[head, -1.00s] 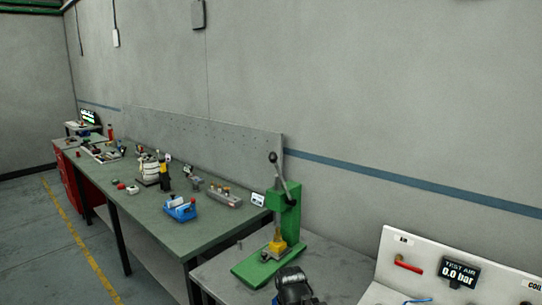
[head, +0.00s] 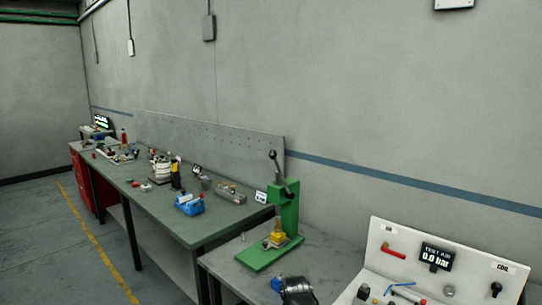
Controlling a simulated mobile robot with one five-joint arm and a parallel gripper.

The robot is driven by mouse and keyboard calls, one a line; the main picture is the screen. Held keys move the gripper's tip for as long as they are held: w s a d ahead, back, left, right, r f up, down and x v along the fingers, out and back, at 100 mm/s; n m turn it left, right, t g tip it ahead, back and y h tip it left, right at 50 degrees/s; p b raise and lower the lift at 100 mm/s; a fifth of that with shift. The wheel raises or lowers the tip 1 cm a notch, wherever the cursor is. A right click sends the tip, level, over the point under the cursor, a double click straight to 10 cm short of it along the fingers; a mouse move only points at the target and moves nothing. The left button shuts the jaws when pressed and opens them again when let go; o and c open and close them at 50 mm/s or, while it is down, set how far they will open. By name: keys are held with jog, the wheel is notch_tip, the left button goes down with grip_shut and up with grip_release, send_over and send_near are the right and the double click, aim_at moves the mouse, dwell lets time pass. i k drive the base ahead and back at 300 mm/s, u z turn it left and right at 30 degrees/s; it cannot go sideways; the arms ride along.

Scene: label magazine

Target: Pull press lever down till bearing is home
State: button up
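The green arbor press (head: 289,212) stands upright on the near grey bench. Its dark lever (head: 278,170) rises up and to the left from the press head, with a black ball knob at its top. A yellow fixture (head: 277,238) sits on the press base below the ram. The bearing is too small to make out. A dark rounded shape at the bottom edge appears to be the end of my arm with my gripper (head: 298,289), apart from the lever, in front of the press and below it in the picture. Its fingers cannot be made out.
A test panel (head: 401,232) with a "0.0 bar" display stands to the right of the press. A long green bench (head: 150,209) to the left carries a blue fixture (head: 190,205) and several other items. Open floor (head: 45,250) lies at the far left.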

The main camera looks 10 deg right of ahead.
aim_at(273, 154)
jog(key=u, duration=1.3)
jog(key=i, duration=0.45)
jog(key=z, duration=0.05)
